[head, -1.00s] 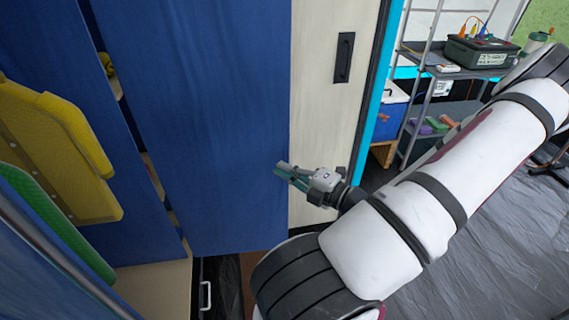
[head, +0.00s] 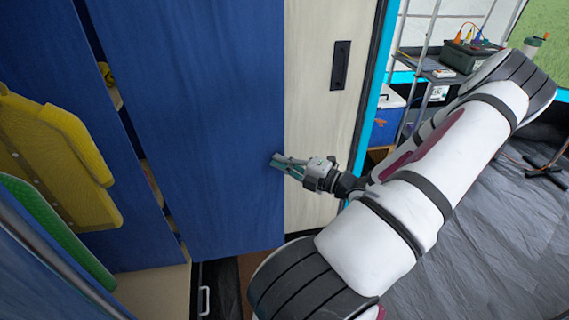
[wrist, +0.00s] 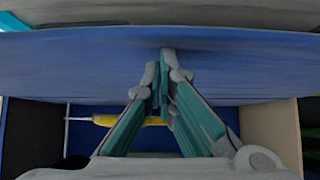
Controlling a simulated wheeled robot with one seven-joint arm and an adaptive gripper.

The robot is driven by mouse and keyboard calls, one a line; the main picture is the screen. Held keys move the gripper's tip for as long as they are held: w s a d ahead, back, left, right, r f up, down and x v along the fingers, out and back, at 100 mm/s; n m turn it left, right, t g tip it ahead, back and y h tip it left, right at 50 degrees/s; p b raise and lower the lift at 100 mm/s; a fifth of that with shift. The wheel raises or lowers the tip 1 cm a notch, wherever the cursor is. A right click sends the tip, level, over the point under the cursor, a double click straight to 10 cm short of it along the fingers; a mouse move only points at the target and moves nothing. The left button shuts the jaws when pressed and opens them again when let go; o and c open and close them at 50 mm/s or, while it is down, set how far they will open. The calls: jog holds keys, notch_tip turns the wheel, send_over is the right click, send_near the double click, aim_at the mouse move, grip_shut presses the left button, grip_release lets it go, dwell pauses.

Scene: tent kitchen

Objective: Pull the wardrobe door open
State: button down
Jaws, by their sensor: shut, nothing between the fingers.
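A wide blue wardrobe door panel (head: 200,130) fills the middle of the head view. A cream panel (head: 315,110) with a black recessed handle (head: 341,65) stands to its right. My gripper (head: 277,161) is at the blue panel's right edge, well below the handle, with its fingertips overlapping the blue in the picture. In the wrist view my gripper (wrist: 163,58) is shut and empty, its teal fingers together in front of the blue panel (wrist: 80,68). Whether the tips touch the panel I cannot tell.
Below the blue edge in the wrist view is a compartment with a yellow-handled tool (wrist: 105,121). A metal shelf (head: 425,68) stands at the back right. Grey floor (head: 470,240) is open at the right.

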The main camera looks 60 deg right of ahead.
jog(key=w+d+n+y+p, duration=0.2)
jog(key=w+d+y, duration=0.3)
jog(key=w+d, duration=0.4)
jog(key=shift+w+d+n, duration=0.3)
jog(key=shift+w+n, duration=0.2)
jog(key=shift+n, duration=0.1)
jog(key=shift+s, duration=0.1)
jog(key=a+p+v, duration=0.1)
jog(key=p+v, duration=0.1)
jog(key=v, duration=1.1)
jog(key=shift+a+r, duration=0.15)
jog(key=shift+r, duration=0.1)
jog(key=shift+s, duration=0.1)
